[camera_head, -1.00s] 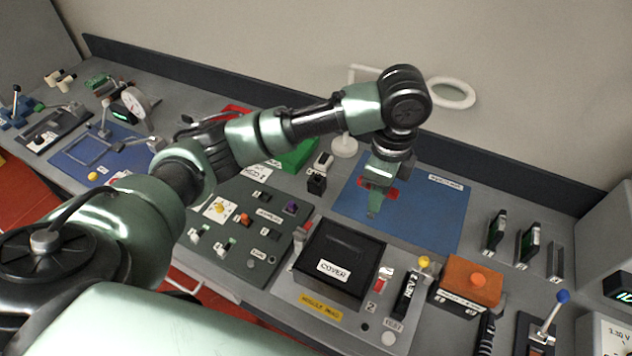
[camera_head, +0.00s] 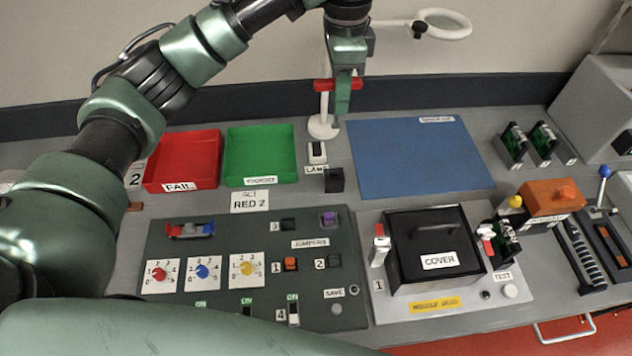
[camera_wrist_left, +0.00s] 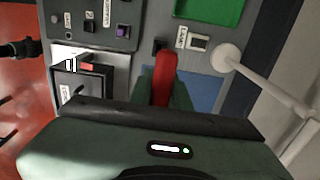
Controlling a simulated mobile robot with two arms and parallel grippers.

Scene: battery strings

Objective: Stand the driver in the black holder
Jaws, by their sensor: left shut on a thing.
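My left gripper (camera_head: 342,103) is shut on the driver (camera_head: 323,86), whose red handle sticks out on both sides of the fingers and lies roughly level. It is held in the air above the back of the bench, in front of the wall. In the left wrist view the red handle (camera_wrist_left: 165,78) shows between the fingers; the driver's shaft cannot be made out. The black holder (camera_head: 334,180), a small dark block, stands on the bench below the gripper, in front of the lamp switch. The holder also shows in the left wrist view (camera_wrist_left: 160,46). My right gripper is not in view.
The white lamp stand (camera_head: 322,127) rises close to the gripper, with its ring (camera_head: 444,13) at upper right. The green tray (camera_head: 260,180) and red tray (camera_head: 183,185) lie left of the holder. The blue mat (camera_head: 418,160) to the right is bare.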

